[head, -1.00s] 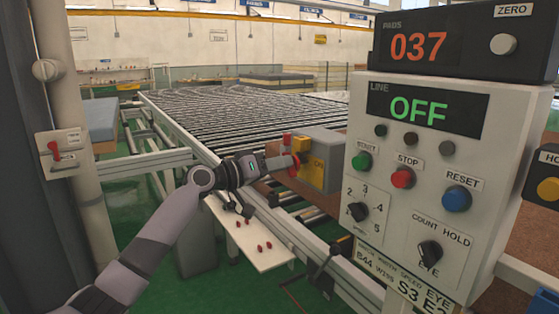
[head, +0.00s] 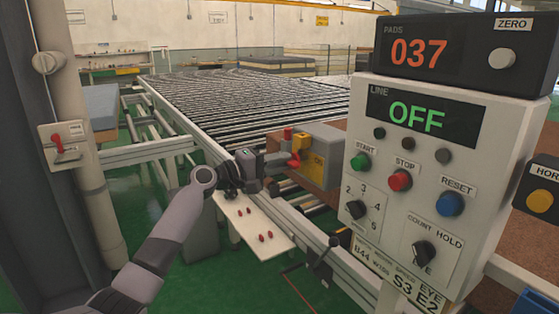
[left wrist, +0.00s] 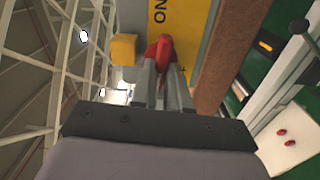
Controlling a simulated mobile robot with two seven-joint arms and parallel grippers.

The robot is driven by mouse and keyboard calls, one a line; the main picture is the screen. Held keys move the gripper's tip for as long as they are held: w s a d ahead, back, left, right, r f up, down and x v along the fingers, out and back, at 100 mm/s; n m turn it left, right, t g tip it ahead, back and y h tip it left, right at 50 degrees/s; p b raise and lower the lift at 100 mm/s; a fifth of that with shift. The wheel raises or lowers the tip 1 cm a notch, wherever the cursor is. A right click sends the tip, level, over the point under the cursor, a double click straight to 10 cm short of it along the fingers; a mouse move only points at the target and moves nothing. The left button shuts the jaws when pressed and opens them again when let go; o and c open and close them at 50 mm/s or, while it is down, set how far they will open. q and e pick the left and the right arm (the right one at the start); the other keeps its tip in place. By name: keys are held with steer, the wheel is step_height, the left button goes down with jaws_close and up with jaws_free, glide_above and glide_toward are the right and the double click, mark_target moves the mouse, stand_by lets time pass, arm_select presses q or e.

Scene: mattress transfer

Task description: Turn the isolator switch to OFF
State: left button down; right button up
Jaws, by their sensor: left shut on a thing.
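The isolator switch is a grey box (head: 331,148) on the conveyor's side rail, with a yellow face plate (head: 312,166) and a red handle (head: 296,158). My left gripper (head: 290,160) is shut on the red handle. In the left wrist view the handle (left wrist: 164,48) sits between the closed fingertips (left wrist: 162,72), on the yellow plate (left wrist: 188,25) marked "ON". A yellow block (left wrist: 123,48) stands beside the handle. The handle's exact angle is hard to judge. My right gripper is not in view.
The grey control panel (head: 408,239) stands close on the right; its line display (head: 417,117) reads OFF. A white shelf (head: 240,215) with small red parts is below my left gripper. Another red-handled switch (head: 58,143) is on the left post. The roller conveyor (head: 250,105) stretches behind.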

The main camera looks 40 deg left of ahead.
arm_select(q)
steer(key=shift+f+n, duration=0.1)
steer(key=shift+n, duration=0.6)
steer(key=c, duration=1.1)
jaws_free()
steer(key=b+v, duration=0.1)
steer(key=v, duration=0.6)
steer(key=shift+s+b, duration=0.1)
steer(key=shift+b, duration=0.25)
